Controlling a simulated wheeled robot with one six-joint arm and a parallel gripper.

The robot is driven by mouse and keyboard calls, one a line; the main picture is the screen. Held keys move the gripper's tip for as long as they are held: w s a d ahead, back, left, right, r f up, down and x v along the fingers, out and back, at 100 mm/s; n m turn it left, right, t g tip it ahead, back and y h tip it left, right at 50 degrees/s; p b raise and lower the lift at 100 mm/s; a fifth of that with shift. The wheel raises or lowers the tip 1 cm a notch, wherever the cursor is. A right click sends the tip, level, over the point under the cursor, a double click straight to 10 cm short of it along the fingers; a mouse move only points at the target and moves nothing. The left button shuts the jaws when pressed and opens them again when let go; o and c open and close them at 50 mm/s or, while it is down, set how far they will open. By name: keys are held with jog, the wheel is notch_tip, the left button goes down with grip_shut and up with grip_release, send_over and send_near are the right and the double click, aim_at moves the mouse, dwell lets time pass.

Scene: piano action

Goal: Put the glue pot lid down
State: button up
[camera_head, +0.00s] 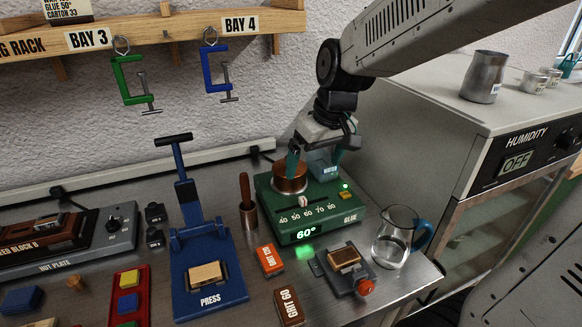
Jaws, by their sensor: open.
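The green glue heater (320,215) stands on the bench below my gripper, its display reading 60°. A round copper glue pot (290,178) sits in its top at the left. I cannot make out a separate lid, nor whether one covers the pot. My gripper (314,160) is over the back of the heater with its teal fingers apart. The left finger is at the copper pot's upper edge; whether it touches is unclear. The right finger is by a small blue translucent container (323,167) beside the pot. No lid shows between the fingers.
A brush in a metal cup (249,218) and a blue press (208,265) stand left of the heater. A glass jug (395,238) stands at the right, near the humidity cabinet (510,130).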

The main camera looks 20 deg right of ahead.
jog(key=w+r+n+t, duration=0.1)
jog(key=w+r+t, duration=0.1)
jog(key=w, duration=0.4)
jog(key=shift+n, duration=0.3)
jog(key=x, duration=0.5)
jog(key=a+x, duration=0.1)
jog(key=x, duration=0.2)
jog(key=shift+w+d+r, duration=0.1)
jog(key=shift+w+r, duration=0.05)
jog(key=shift+w, duration=0.05)
jog(key=c, duration=1)
jog(key=shift+r, duration=0.5)
jog(key=v, duration=0.2)
jog(key=shift+w+r, duration=0.15)
jog(key=shift+r, duration=0.35)
jog(key=s, duration=1)
jog(key=s+r, duration=0.1)
jog(key=s, duration=0.4)
jog(key=shift+s+r, duration=0.1)
jog(key=shift+s, duration=0.25)
